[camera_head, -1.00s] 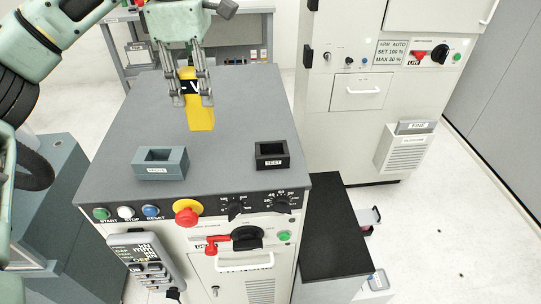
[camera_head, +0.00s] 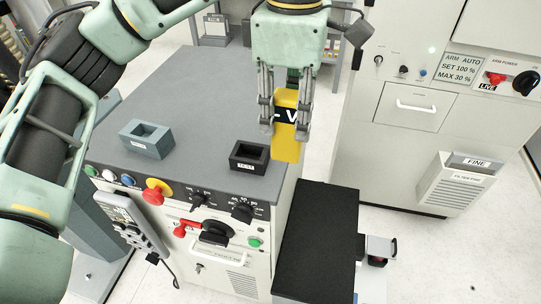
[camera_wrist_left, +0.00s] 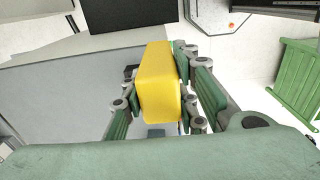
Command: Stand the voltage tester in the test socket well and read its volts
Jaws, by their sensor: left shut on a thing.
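My left gripper (camera_head: 287,110) is shut on the yellow voltage tester (camera_head: 288,147) and holds it upright in the air. The tester's dark display shows "- V", partly covered by a finger. In the left wrist view the tester (camera_wrist_left: 160,85) sits between the fingers. In the head view it appears just right of and behind the black test socket well (camera_head: 249,157), an empty open-topped block at the console's front right corner. A similar grey-blue well (camera_head: 147,138) stands to its left, also empty. My right gripper is not in view.
The grey console top (camera_head: 195,95) is mostly clear behind the wells. Its front has buttons, a red emergency stop (camera_head: 157,191) and knobs. A hanging handset (camera_head: 128,220) is at left. A black-topped lower surface (camera_head: 318,240) and a white cabinet (camera_head: 410,120) are at right.

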